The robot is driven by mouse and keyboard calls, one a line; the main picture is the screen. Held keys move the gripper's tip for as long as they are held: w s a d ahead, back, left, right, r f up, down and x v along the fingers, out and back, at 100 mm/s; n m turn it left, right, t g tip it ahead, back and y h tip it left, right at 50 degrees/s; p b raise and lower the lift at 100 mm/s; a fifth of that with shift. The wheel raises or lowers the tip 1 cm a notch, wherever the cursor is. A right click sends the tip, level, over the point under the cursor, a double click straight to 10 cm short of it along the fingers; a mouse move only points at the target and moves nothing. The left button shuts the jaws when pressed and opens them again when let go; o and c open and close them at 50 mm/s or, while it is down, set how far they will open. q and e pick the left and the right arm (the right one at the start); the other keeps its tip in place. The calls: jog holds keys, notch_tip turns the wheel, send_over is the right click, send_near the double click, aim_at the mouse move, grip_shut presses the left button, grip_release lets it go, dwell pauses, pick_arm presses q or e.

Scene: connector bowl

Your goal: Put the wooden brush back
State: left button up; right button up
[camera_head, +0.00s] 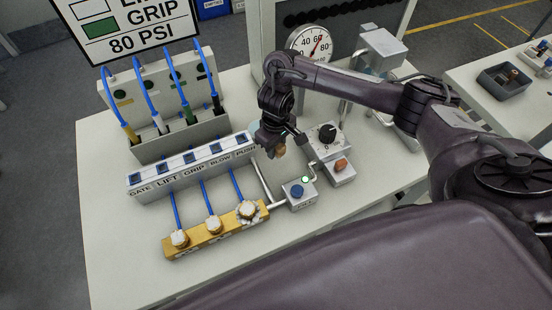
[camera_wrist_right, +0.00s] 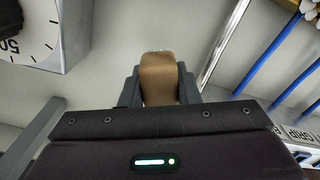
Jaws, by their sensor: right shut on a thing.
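The wooden brush shows as a brown wooden piece (camera_wrist_right: 158,78) in the right wrist view, with a pale edge at its far end. My right gripper (camera_wrist_right: 158,88) is shut on it, one dark finger on each side. In the head view the right gripper (camera_head: 274,140) hangs over the middle of the table, and a small brown part of the brush (camera_head: 279,150) shows under it. The rest of the brush is hidden by the gripper. I cannot tell from the head view how far it is above the table. My left gripper is in neither view.
A labelled white block (camera_head: 190,172) and a yellow manifold (camera_head: 212,232) with blue tubes stand left of the gripper. A grey rack (camera_head: 180,137) stands behind them. The front right tabletop is clear.

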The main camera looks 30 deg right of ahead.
aim_at(276, 162)
notch_tip(276, 162, down, 4)
jog(key=shift+s+f+b, duration=0.1)
jog(key=shift+f+b, duration=0.15)
jog(key=shift+b, duration=0.7)
jog(key=o, duration=0.9)
jog(key=shift+f, duration=0.15)
jog(key=shift+o, duration=0.2)
notch_tip(276, 162, up, 11)
jog(key=p, duration=0.4)
jog(key=shift+p, duration=0.4)
jog(key=shift+r, duration=0.7)
